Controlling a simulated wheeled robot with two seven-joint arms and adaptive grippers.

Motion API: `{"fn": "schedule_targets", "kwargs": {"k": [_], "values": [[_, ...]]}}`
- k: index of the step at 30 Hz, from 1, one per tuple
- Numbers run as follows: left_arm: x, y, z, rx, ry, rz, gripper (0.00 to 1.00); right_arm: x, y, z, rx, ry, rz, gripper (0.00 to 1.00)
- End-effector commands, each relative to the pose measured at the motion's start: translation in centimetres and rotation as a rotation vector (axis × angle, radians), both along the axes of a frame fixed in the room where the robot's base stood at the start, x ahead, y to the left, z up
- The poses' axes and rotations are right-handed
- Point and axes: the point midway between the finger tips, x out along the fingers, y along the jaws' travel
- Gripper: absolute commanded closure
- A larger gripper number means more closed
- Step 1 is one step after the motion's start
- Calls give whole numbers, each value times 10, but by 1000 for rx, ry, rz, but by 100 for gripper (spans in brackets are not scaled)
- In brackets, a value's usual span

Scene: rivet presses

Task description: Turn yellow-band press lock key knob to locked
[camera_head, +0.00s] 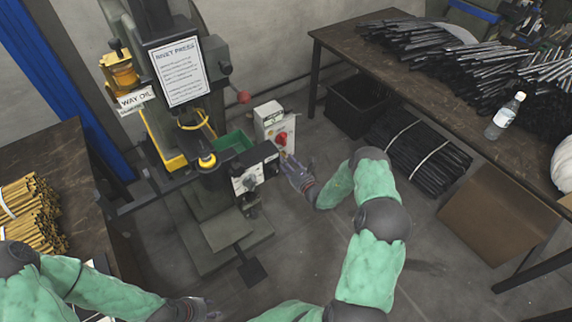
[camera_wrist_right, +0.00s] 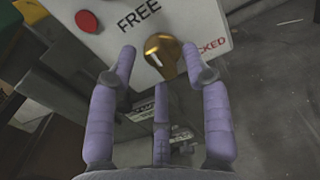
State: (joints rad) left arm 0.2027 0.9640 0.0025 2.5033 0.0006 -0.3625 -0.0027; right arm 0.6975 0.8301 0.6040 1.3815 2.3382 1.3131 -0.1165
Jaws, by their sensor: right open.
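The press (camera_head: 190,120) stands at centre left in the head view, with a yellow band (camera_head: 207,160) on its ram. A white control box (camera_head: 275,125) with a red button beside the press faces my right gripper. In the right wrist view, a brass key knob (camera_wrist_right: 164,52) sits on the white panel between the word FREE and a partly hidden red LOCKED. A pale mark shows on the knob, but I cannot tell which setting it is at. My right gripper (camera_head: 292,162) is open, its fingers (camera_wrist_right: 160,80) spread around the knob without visible grip. My left gripper (camera_head: 210,309) is low and far from the box.
A dark table (camera_head: 345,32) with black rods and a bottle (camera_head: 505,116) stands at right. A black bin (camera_head: 358,100) and bundled rods (camera_head: 420,150) lie under it. Another table with brass rods (camera_head: 30,215) is at left.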

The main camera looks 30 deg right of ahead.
Motion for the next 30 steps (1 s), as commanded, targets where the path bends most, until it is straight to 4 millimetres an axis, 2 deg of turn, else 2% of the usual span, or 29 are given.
{"fn": "schedule_targets", "kwargs": {"k": [9, 14, 15, 23, 30], "values": [[0, 0, 0, 0, -1, 0, 60, 2, 1, 0, 0, 0, 1, 51], [0, 0, 0, 0, 0, 0, 60, 2, 1, 0, 0, 0, 1, 96], [0, 0, 0, 0, 0, 0, 60, 2, 1, 0, 0, 0, 1, 100], [0, 0, 0, 0, 0, 0, 60, 2, 1, 0, 9, 1, 1, 100], [0, 0, 5, 0, 0, 0, 60, 2, 1, 1, 95, 8, 1, 100]]}}
